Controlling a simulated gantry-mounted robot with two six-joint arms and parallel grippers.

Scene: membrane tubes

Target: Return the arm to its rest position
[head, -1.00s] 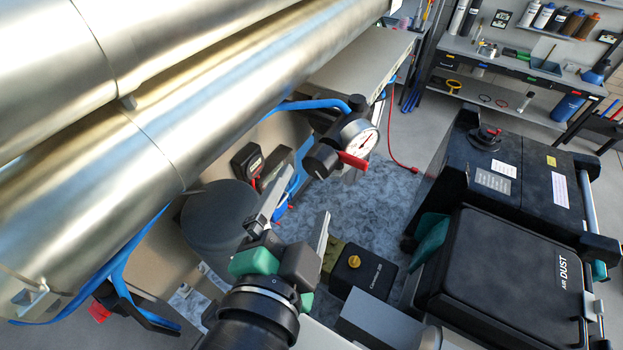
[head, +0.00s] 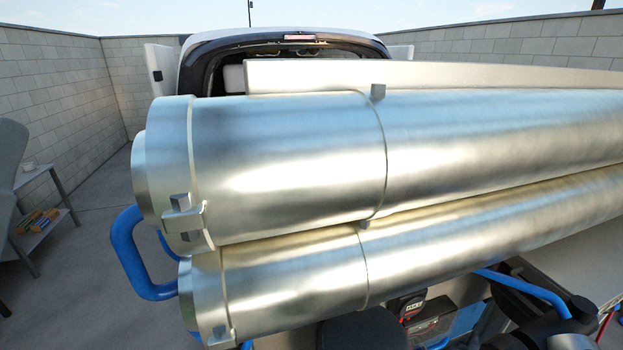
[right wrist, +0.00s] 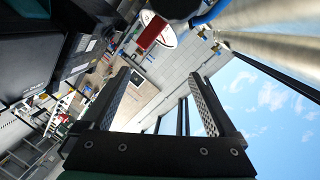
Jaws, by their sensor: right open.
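Two large shiny metal membrane tubes, an upper one (head: 290,150) and a lower one (head: 300,270), lie across the head view, with capped ends at the left. My right gripper (right wrist: 160,88) shows in the right wrist view. Its two ribbed black fingers are wide apart with nothing between them. Neither of my grippers can be made out in the head view.
A blue tubular frame (head: 135,255) sticks out past the tube ends. A vehicle with its rear open (head: 285,48) stands behind the tubes. A small side table (head: 45,190) is at the far left. A black case (right wrist: 25,70) is at the left in the right wrist view.

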